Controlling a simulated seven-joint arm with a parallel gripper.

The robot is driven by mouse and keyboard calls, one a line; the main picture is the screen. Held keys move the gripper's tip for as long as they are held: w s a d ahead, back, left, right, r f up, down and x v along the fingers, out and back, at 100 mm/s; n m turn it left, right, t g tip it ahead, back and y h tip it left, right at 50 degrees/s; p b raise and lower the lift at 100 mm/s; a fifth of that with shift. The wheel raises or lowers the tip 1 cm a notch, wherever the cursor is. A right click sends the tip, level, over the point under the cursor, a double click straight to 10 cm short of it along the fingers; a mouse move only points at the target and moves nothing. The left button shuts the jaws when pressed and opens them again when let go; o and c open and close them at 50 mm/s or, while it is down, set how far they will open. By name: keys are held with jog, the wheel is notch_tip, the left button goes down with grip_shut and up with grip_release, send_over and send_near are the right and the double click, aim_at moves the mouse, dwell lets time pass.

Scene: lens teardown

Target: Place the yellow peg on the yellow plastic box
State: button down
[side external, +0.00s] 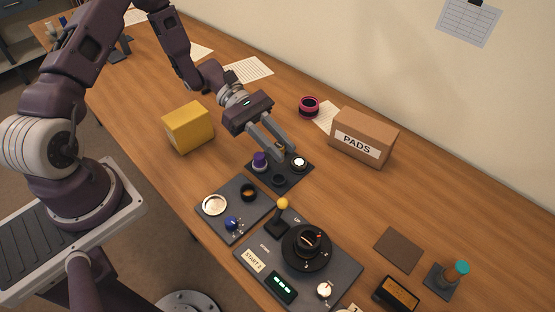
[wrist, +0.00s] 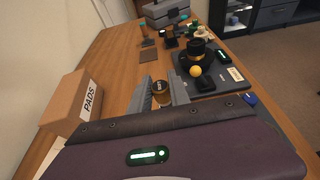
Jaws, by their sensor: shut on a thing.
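The yellow plastic box (side external: 188,127) stands on the table left of my gripper in the side view. My gripper (side external: 288,154) points down over a small dark mat (side external: 294,184). In the wrist view its fingers (wrist: 163,94) are closed on an amber-brown cylinder with a darker marked top (wrist: 161,87), which appears to be the yellow peg. In the side view the fingers mostly hide it, and whether it is clear of the mat cannot be told. A purple peg (side external: 260,160) and a white-topped peg (side external: 299,163) stand close beside the fingers.
A black ring (side external: 279,179) is on the mat. A tray (side external: 235,181) holds a silver dish, a dark cup and a blue knob. A control panel (side external: 336,268) has a yellow-balled lever (side external: 283,204). The PADS box (side external: 364,135) stands right. Table around the yellow box is clear.

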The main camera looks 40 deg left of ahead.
jog(key=shift+r, duration=0.7)
jog(key=shift+s+d+r, duration=0.1)
jog(key=shift+s+d, duration=0.1)
jog(key=shift+s, duration=0.15)
jog(key=s+d+r+m+g+y, duration=0.1)
jog(key=s+m+g+y, duration=0.2)
jog(key=s+m+g, duration=0.7)
jog(key=s+a+m+g+y, duration=0.4)
jog(key=s+a+m+y, duration=0.45)
jog(key=s+y, duration=0.25)
jog(key=w+a+r+m+t+y, duration=0.1)
jog(key=w+a+m+t+y, duration=0.15)
jog(key=a+m+y, duration=0.35)
jog(key=w+a+r+m+t+y, duration=0.1)
jog(key=a+r+m+t+y, duration=0.25)
jog(key=a, duration=0.55)
jog(key=w+a+r+m+t+y, duration=0.2)
jog(key=w+a+m+t, duration=0.15)
jog(key=w, duration=0.25)
jog(key=w+a+r+m+t+y, duration=0.2)
jog(key=w+m+t+y, duration=0.1)
jog(key=w+m+t, duration=0.15)
send_over(185, 114)
jog(key=shift+h, duration=0.25)
notch_tip(185, 114, down, 9)
jog(key=shift+f, duration=0.4)
jog(key=shift+f, duration=0.1)
